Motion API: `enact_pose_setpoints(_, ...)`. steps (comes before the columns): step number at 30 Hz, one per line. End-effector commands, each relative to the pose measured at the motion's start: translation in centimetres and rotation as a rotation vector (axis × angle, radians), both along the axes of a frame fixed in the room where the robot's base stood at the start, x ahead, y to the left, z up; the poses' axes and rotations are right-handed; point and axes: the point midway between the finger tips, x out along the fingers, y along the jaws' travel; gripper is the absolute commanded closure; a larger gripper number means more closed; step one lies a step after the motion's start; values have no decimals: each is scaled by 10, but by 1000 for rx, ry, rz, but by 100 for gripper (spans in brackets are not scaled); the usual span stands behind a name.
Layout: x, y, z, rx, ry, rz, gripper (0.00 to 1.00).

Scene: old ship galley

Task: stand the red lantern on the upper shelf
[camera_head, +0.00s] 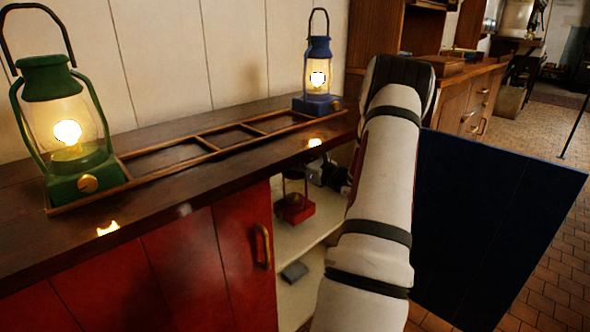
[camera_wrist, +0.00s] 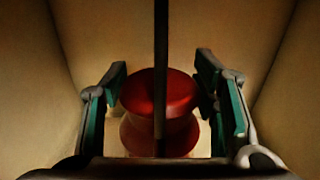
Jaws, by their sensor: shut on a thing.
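The red lantern (camera_head: 295,208) is inside the open cabinet, below the counter, and looks upright. In the wrist view its round red top (camera_wrist: 180,92) sits between the two finger pads, with a dark upright bar crossing in front of it. My gripper (camera_wrist: 161,78) is shut on the lantern. In the head view the gripper (camera_head: 320,172) is partly hidden by my arm and the counter edge. A pale shelf (camera_head: 318,232) shows inside the cabinet; I cannot tell whether the lantern's base touches it.
A green lantern (camera_head: 65,120) and a blue lantern (camera_head: 318,75) stand lit on the counter, at either end of an empty wooden rack (camera_head: 215,146). A grey block (camera_head: 294,272) lies in the cabinet. Red doors (camera_head: 190,265) stand left, an open dark-blue panel (camera_head: 490,220) right.

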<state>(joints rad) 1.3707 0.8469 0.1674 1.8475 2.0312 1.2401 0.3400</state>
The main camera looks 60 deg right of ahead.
Motion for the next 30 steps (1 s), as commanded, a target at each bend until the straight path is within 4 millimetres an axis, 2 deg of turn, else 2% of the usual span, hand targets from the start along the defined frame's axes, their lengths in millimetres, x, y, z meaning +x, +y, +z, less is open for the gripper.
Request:
enact_pose_setpoints(7,0,0,-22,-3,-4,1,100)
enact_pose_setpoints(20,0,0,-25,-4,-5,1,100)
enact_pose_setpoints(21,0,0,-28,0,-1,0,44)
enact_pose_setpoints(24,0,0,-28,-1,-1,0,26)
enact_pose_setpoints(30,0,0,-28,-1,-1,0,26)
